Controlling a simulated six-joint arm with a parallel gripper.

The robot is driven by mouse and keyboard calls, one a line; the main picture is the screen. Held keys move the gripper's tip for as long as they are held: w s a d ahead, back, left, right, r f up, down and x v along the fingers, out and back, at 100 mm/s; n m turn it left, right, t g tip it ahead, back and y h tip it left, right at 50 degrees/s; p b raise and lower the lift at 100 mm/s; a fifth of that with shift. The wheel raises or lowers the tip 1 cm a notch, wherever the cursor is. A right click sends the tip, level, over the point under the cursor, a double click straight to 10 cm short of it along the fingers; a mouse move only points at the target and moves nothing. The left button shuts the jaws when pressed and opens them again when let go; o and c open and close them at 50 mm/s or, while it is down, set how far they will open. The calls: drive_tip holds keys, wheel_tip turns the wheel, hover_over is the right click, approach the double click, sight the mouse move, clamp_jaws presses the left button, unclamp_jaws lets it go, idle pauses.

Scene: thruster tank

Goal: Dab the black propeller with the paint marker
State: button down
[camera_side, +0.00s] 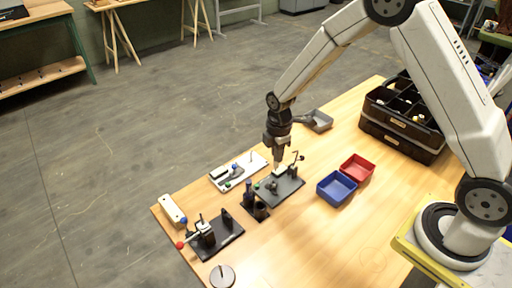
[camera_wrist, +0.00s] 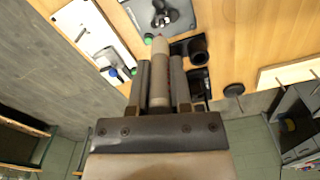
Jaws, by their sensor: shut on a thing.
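My gripper (camera_side: 279,163) points down over the dark plate (camera_side: 291,187) in the side view. In the wrist view my gripper (camera_wrist: 160,82) is shut on a grey paint marker (camera_wrist: 159,90), held lengthwise between the fingers with its tapered tip outward. A dark propeller (camera_side: 272,185) sits on the dark plate, just below and left of the gripper. It also shows at the top of the wrist view (camera_wrist: 163,15), just beyond the marker tip. I cannot tell whether tip and propeller touch.
A white board (camera_side: 224,182) with small parts lies behind the plate. A black holder (camera_side: 260,211) stands in front of it, and a black fixture (camera_side: 214,238) with a red knob is farther left. Blue (camera_side: 337,188) and red (camera_side: 357,168) trays and a dark crate (camera_side: 402,115) are to the right.

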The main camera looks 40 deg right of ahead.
sight(276, 166)
drive_tip(key=shift+f, duration=0.1)
drive_tip(key=shift+f, duration=1.8)
drive_tip(key=shift+f, duration=0.6)
idle(2.3)
drive_tip(key=shift+r, duration=0.1)
drive_tip(key=shift+r, duration=2.4)
